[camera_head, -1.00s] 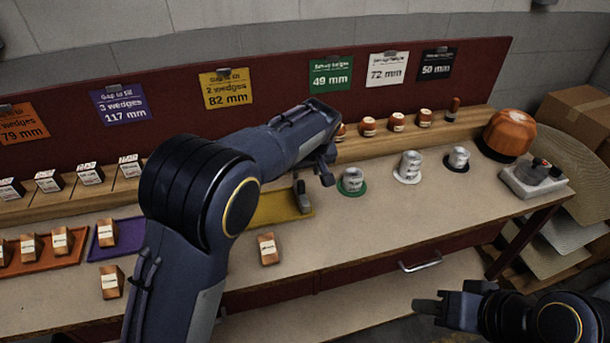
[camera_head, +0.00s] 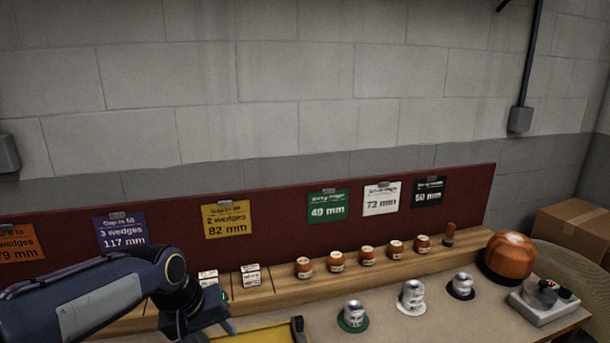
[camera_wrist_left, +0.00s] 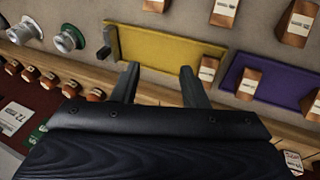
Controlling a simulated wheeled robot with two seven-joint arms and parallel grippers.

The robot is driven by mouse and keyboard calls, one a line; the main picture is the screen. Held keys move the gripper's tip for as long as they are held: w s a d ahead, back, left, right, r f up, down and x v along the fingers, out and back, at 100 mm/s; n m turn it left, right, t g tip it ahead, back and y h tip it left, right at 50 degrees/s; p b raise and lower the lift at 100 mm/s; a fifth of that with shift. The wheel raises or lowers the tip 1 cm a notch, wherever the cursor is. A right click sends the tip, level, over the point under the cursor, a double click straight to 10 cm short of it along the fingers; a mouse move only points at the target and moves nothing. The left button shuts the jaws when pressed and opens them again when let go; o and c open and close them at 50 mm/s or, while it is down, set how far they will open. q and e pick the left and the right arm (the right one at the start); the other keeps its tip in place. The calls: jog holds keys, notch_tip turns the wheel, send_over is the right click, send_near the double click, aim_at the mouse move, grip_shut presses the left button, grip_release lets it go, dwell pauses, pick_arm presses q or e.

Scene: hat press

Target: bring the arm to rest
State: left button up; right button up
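My left gripper (camera_head: 212,325) is at the lower left of the head view, over the front of the bench shelf. In the left wrist view its two fingers (camera_wrist_left: 162,84) are apart with nothing held between them. Beyond them lies the yellow tray (camera_wrist_left: 160,47), with a wooden wedge (camera_wrist_left: 208,68) at its right end, partly behind one finger. The yellow tray also shows at the bottom of the head view (camera_head: 262,335), mostly cut off. My right gripper is not in view.
A purple tray (camera_wrist_left: 262,80) with wedges lies beside the yellow one. Gauges on green (camera_head: 352,316), white (camera_head: 412,296) and black (camera_head: 461,286) bases stand to the right. Several wooden knobs (camera_head: 335,262) line the shelf. An orange-brown dome (camera_head: 510,256) stands at the right end.

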pick_arm(q)
jog(key=s+a+f+m+t, duration=0.1)
jog(key=s, duration=1)
jog(key=s+a+f+t+h, duration=0.1)
jog(key=s+a, duration=0.1)
jog(key=s, duration=0.9)
jog(key=shift+s+a+f+m, duration=0.25)
jog(key=shift+a+f+m, duration=0.05)
jog(key=shift+m, duration=0.1)
